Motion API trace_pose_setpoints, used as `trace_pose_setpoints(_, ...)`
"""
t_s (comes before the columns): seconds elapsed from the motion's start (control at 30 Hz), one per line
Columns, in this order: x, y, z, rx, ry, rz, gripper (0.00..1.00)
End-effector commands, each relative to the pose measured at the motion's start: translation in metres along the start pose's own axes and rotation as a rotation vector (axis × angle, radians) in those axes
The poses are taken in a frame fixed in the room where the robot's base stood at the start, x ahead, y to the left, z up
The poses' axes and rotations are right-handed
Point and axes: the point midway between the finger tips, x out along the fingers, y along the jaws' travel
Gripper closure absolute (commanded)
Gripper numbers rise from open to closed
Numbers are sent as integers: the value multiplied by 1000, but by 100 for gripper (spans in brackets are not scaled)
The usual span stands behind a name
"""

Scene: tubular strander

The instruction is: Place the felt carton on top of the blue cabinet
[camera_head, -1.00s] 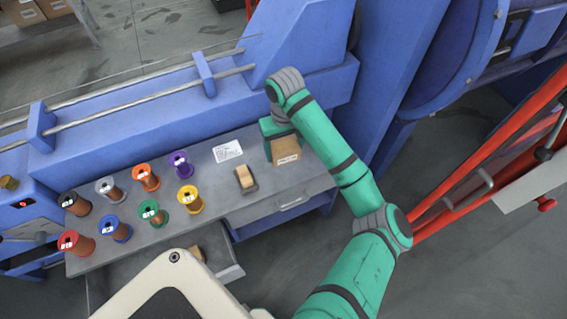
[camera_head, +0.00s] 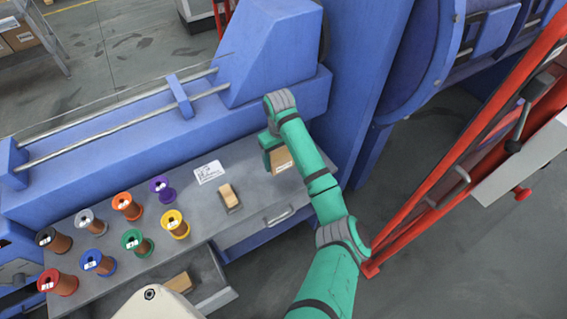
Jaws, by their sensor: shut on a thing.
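A brown carton with a small white label (camera_head: 282,160) is at the right end of the grey bench top. My gripper (camera_head: 271,146) is at the carton and shut on it; the fingertips are mostly hidden by the wrist and the carton. I cannot tell whether the carton touches the bench or hangs just above it. I cannot make out which blue body is the blue cabinet; a blue machine housing with a flat ledge (camera_head: 290,98) stands right behind the bench.
Several coloured spools (camera_head: 128,207) stand on the left of the bench (camera_head: 225,222). A white card (camera_head: 209,172) and a small tan-topped block (camera_head: 229,198) lie mid-bench. An open drawer (camera_head: 213,285) juts out in front. Red rails (camera_head: 440,185) stand at right.

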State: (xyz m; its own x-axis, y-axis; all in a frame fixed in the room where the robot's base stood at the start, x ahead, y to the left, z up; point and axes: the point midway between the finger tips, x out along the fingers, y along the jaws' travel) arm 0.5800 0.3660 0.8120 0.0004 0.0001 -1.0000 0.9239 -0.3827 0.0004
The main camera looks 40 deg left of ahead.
Motion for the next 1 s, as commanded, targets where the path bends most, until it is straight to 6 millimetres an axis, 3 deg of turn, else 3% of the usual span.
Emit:
trace_pose_setpoints(0.2,23,17,-10,3,-1,1,54)
trace_pose_setpoints(0.47,36,26,-15,3,-2,1,54)
trace_pose_setpoints(0.7,64,27,-14,6,-1,0,54)
trace_pose_setpoints(1.0,66,17,-21,-11,1,0,54)
